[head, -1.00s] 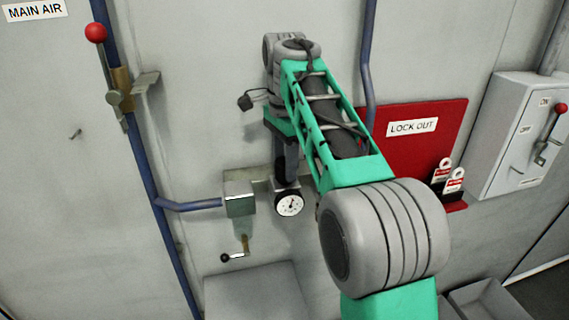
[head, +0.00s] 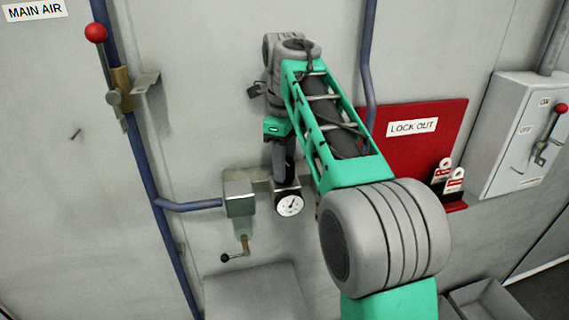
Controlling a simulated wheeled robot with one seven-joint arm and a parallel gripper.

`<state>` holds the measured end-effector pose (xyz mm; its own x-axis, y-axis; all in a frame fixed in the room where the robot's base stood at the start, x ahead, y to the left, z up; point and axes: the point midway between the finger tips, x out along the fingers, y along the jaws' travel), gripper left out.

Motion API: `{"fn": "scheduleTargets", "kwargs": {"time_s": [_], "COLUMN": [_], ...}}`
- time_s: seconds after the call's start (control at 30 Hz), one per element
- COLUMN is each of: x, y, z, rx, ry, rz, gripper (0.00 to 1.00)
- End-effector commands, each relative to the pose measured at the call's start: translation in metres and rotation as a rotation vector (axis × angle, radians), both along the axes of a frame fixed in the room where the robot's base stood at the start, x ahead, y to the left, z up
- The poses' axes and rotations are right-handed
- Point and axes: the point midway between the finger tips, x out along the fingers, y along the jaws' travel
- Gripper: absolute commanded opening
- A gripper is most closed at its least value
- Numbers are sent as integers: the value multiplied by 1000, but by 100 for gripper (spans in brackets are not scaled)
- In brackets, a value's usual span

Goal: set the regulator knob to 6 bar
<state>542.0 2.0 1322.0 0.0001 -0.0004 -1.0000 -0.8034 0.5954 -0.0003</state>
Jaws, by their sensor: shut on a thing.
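The pressure gauge (head: 289,205) has a white round face and a dark needle, and sits on the wall fitting right of the grey metal block (head: 239,198). The needle leans up and to the right, but the numbers are too small to read. My gripper (head: 284,180) points down just above the gauge, its fingers closed on the regulator knob. The knob is mostly hidden behind the fingers, and its own setting cannot be seen.
A blue pipe (head: 148,165) with a red-knobbed valve lever (head: 95,33) runs down the left. The red lockout board (head: 425,150) and grey switch box (head: 520,135) stand right of my arm.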

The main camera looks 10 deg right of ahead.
Motion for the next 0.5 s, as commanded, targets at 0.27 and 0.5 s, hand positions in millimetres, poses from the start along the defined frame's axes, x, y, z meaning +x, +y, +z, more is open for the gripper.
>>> {"fn": "scheduleTargets", "kwargs": {"time_s": [0.27,0.5], "x": [0,0], "y": [0,0], "z": [2,2], "rx": [1,1], "ry": [-4,-4], "rz": [-117,-149], "gripper": [2,2]}}
